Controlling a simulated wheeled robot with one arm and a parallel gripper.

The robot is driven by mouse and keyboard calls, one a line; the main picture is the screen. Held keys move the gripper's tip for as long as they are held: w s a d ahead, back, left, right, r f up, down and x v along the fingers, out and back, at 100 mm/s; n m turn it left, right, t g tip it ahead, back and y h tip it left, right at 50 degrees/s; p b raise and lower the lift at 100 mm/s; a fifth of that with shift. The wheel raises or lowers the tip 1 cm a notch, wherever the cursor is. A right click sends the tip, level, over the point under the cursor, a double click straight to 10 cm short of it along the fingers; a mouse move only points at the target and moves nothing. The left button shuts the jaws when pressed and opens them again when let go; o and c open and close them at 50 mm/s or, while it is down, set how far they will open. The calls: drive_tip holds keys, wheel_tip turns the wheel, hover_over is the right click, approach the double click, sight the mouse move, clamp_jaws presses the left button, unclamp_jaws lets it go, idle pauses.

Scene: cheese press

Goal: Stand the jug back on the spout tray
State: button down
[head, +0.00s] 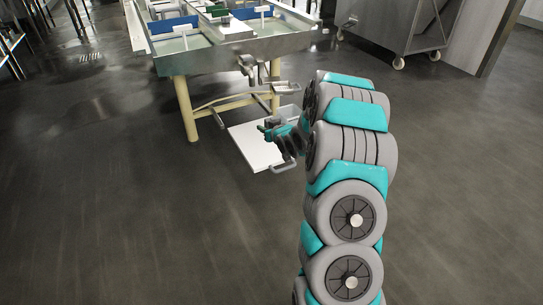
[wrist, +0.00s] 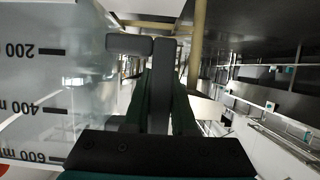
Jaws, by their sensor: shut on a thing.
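The jug (wrist: 60,85) is clear, with black volume marks that read upside down in the wrist view. It fills the left of that view. Its dark grey handle (wrist: 130,44) sticks out to the right. My gripper (wrist: 160,85) is shut on the handle, with green fingers on either side of it.
The metal vat table (head: 235,45) on cream legs (head: 185,108) stands just behind and above my gripper, with a crossbar between the legs. A wheeled steel cabinet (head: 390,30) is at the back right. The dark floor at left and front is clear.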

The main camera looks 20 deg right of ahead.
drive_tip(key=s+d+f+b, duration=0.1)
drive_tip(key=s+d+f, duration=0.2)
drive_tip(key=d+f, duration=0.4)
drive_tip(key=w+a, duration=0.3)
drive_tip(key=w, duration=0.1)
drive_tip(key=w+a+f+b, duration=0.1)
drive_tip(key=w+a, duration=0.2)
drive_tip(key=w, duration=0.2)
drive_tip(key=w+a+f, duration=0.1)
drive_tip(key=w+a, duration=0.2)
drive_tip(key=w, duration=0.1)
drive_tip(key=shift+w+a+f, duration=0.15)
drive_tip(key=shift+w+a, duration=0.05)
drive_tip(key=shift+w, duration=0.05)
wheel_tip(320, 180, down, 3)
drive_tip(key=shift+f+b, duration=0.15)
drive_tip(key=shift+b, duration=0.35)
drive_tip(key=c, duration=0.7)
unclamp_jaws()
drive_tip(key=shift+f, duration=0.1)
drive_tip(key=shift+c, duration=0.2)
